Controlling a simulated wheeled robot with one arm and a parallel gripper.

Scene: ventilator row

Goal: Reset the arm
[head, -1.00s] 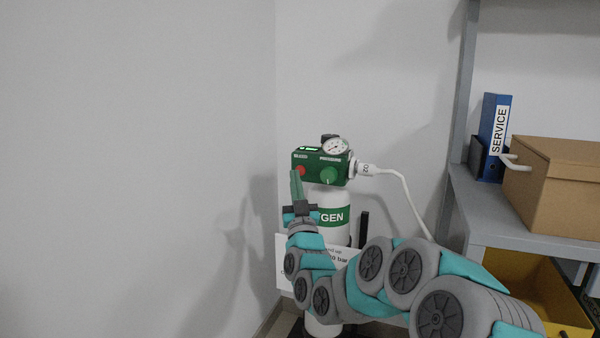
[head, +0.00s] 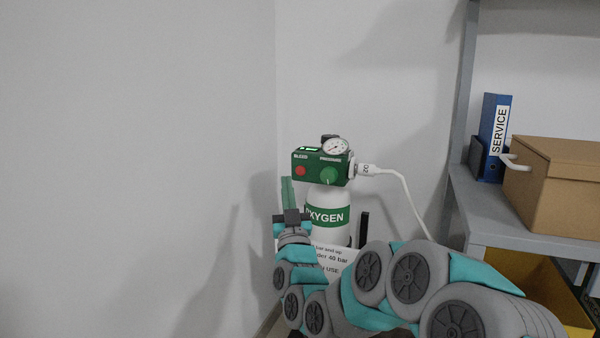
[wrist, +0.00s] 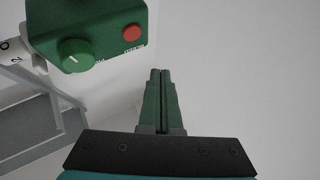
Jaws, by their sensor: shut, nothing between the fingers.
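My gripper (head: 287,192) is shut and empty. In the head view it points up, to the left of the oxygen cylinder (head: 328,216) and just below the left end of the green regulator box (head: 313,174). In the wrist view my gripper (wrist: 161,78) has its two green fingers together, apart from the box (wrist: 62,20). The box carries a red bleed button (head: 300,171), a green pressure knob (head: 328,175) and a round gauge (head: 336,147). The button (wrist: 132,33) and knob (wrist: 75,53) also show in the wrist view. My arm hides the cylinder's lower part.
A white hose (head: 407,190) runs from the box down to the right. A grey shelf (head: 535,223) holds a cardboard box (head: 560,185) and a blue service binder (head: 494,138). A yellow bin (head: 530,275) is below. A white sign (head: 335,262) is partly hidden. Bare wall lies left.

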